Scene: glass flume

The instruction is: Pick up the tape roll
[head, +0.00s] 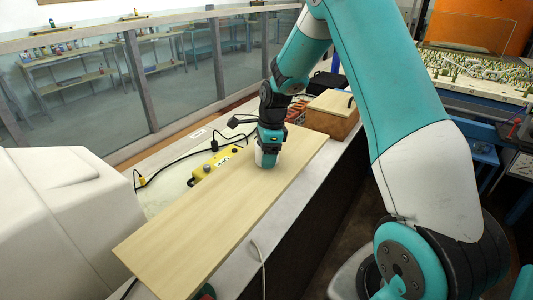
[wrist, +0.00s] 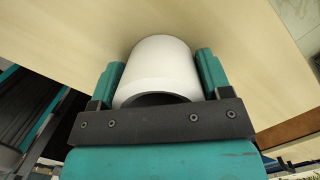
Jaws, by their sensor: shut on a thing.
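The tape roll (wrist: 160,66) is a white cylinder with a dark hollow end, between the two teal fingers of my gripper (wrist: 158,82) in the wrist view. The fingers press on its left and right sides. In the head view, the roll (head: 258,157) shows as a small white patch under my gripper (head: 267,160), mostly hidden by it. My gripper points down over a pale wooden board (head: 200,220). I cannot tell whether the roll touches the board or is just above it.
A yellow box (head: 217,165) with black cables lies left of the board. A wooden box (head: 331,115) stands beyond its far end. A glass wall (head: 180,90) runs along the left, and a large white rounded casing (head: 65,225) fills the lower left. The near board is bare.

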